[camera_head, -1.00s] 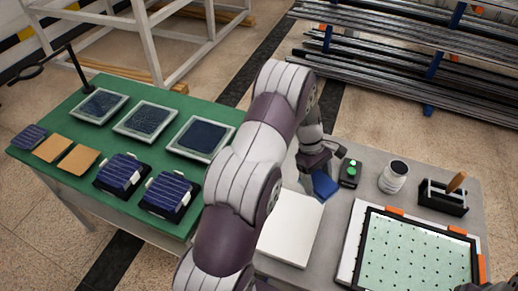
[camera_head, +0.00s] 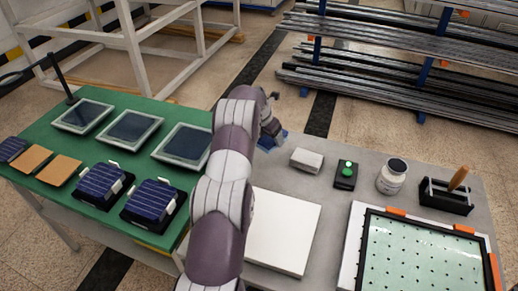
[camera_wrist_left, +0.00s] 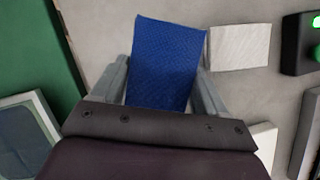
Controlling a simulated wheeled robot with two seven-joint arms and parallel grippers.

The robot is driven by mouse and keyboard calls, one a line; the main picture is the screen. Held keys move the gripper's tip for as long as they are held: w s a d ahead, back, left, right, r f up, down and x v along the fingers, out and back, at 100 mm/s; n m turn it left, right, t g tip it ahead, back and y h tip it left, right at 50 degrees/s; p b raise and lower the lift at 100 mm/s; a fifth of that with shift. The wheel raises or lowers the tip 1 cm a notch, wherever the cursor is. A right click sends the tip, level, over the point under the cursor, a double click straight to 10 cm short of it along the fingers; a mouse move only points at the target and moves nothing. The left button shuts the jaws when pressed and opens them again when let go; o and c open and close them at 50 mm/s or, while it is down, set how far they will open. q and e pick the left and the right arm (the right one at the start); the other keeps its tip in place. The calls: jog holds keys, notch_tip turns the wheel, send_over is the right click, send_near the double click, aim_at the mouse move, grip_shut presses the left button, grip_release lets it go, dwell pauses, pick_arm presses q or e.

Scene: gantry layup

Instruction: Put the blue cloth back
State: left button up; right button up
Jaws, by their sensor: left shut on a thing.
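The blue cloth (camera_wrist_left: 167,62) is between the two fingers of my left gripper (camera_wrist_left: 160,85) in the left wrist view, and its far end sticks out past the fingertips. In the head view only a small part of the cloth (camera_head: 281,138) shows. There my left gripper (camera_head: 270,132) is over the back left of the grey table (camera_head: 330,215), largely hidden by my own arm. The picture does not settle whether the cloth touches the table. My right gripper is not in view.
A white block (camera_head: 307,160) lies right of the cloth, near a box with a green button (camera_head: 345,174). A jar (camera_head: 391,176) and a black holder (camera_head: 445,196) stand farther right. A white slab (camera_head: 282,232) lies in front. The green table (camera_head: 80,198) with panels is left.

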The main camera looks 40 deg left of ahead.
aim_at(262, 153)
pick_arm(q)
jog(key=a+f, duration=0.1)
jog(key=s+a, duration=0.1)
jog(key=a+f, duration=0.1)
jog(key=shift+s+a+f, duration=0.3)
jog(key=shift+s+f, duration=0.05)
notch_tip(262, 153, down, 4)
jog(key=shift+r+p, duration=0.1)
jog(key=shift+p, duration=0.4)
